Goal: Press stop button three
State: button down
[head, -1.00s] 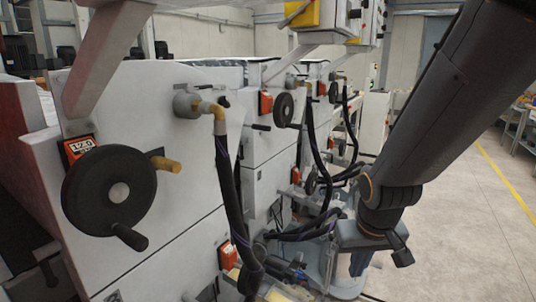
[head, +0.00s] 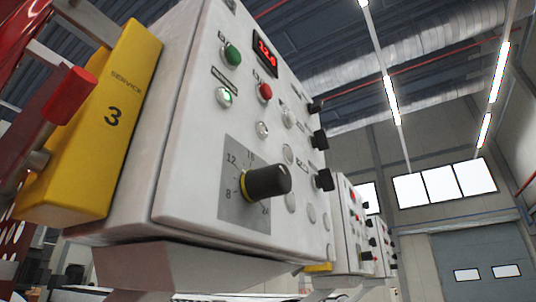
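A grey control box (head: 185,110) fills the middle of the head view, seen from below and at an angle. On its face is a small round red button (head: 265,91), below a red lit digital display (head: 266,52). A green button (head: 232,55) sits to its upper left, and a pale green lit one (head: 224,97) lower left. A yellow box (head: 95,125) on the box's left side reads "SERVICE 3". The button labels are too small to read. My gripper is not in view.
A large black knob (head: 268,182) with a dial scale juts out from the lower face. Several black knobs (head: 320,140) stick out along the right edge. A red cylindrical part (head: 70,95) stands out at left. More control boxes (head: 352,225) stand behind at right.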

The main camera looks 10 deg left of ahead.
aim_at(266, 90)
jog(key=u, duration=1)
jog(key=k, duration=0.55)
jog(key=z, duration=0.1)
jog(key=i, duration=0.3)
jog(key=u, duration=0.9)
